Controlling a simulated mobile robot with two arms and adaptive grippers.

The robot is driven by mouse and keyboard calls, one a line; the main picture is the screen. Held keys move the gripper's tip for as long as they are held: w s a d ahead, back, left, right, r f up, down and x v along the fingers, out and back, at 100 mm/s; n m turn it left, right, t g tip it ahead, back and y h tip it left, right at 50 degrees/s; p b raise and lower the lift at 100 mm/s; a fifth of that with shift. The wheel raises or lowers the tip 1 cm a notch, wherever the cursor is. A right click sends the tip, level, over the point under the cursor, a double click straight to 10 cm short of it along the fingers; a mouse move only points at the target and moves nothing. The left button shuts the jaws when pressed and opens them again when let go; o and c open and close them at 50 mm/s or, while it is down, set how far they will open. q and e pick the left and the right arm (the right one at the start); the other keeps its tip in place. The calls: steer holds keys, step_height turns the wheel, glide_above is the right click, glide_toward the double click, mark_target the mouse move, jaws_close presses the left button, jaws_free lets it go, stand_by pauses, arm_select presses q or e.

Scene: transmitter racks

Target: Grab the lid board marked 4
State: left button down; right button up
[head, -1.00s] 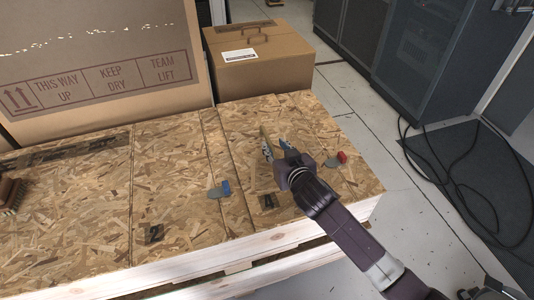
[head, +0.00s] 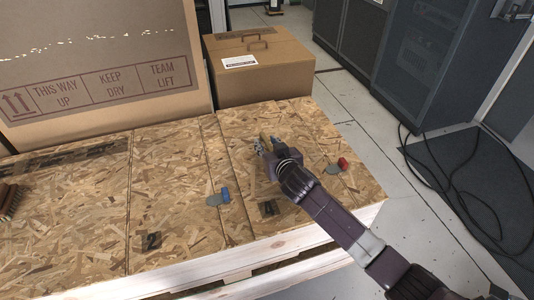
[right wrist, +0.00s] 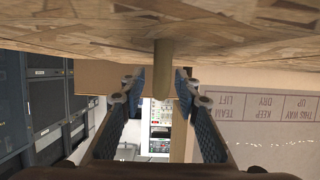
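The lid board marked 4 (head: 241,128) is an OSB panel lying on the right part of the crate in the head view. Its dark 4 mark (head: 267,208) near the front edge is partly hidden by my right arm. My right gripper (head: 268,146) is low over this board. In the right wrist view, which looks upside down, a round wooden peg handle (right wrist: 163,70) juts from the board's face. The open fingers (right wrist: 158,88) stand on both sides of it, with visible gaps. My left gripper is not in view.
A board marked 2 (head: 150,241) lies to the left. A blue-handled tool (head: 218,197) and a red-handled tool (head: 337,167) lie on the boards. A brush (head: 9,200) is at the left edge. Cardboard boxes (head: 258,68) stand behind. Cables (head: 465,200) lie on the floor at right.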

jaws_close()
steer(key=shift+r, duration=0.15)
steer(key=shift+r, duration=0.1)
